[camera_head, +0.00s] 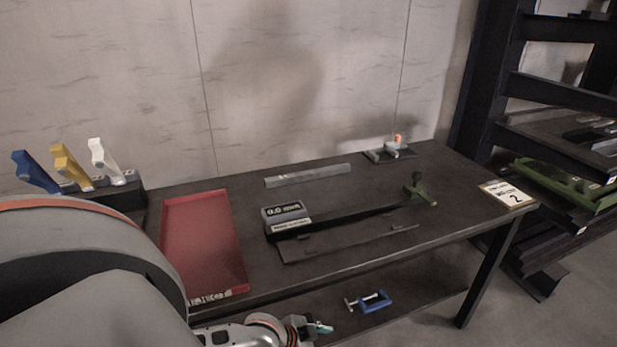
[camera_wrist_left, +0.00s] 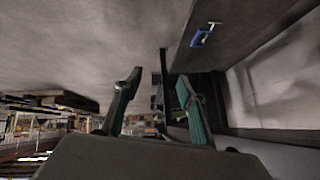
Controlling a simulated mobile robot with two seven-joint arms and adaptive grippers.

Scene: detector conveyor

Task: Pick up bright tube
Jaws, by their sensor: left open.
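A long light grey bar (camera_head: 307,175), the palest tube-like thing on the table, lies near the back of the dark table (camera_head: 362,183). I cannot tell whether it is round or square. My left gripper (camera_head: 318,328) is low at the bottom of the head view, in front of the table and well apart from the bar. In the left wrist view the teal fingers of the left gripper (camera_wrist_left: 158,77) are spread with nothing between them. The bar does not show in that view. My right gripper is in neither view.
A red tray (camera_head: 202,240) lies on the table's left. A small fixture (camera_head: 390,152) is behind. A blue clamp (camera_head: 370,301) lies on the lower shelf. Racks stand at right.

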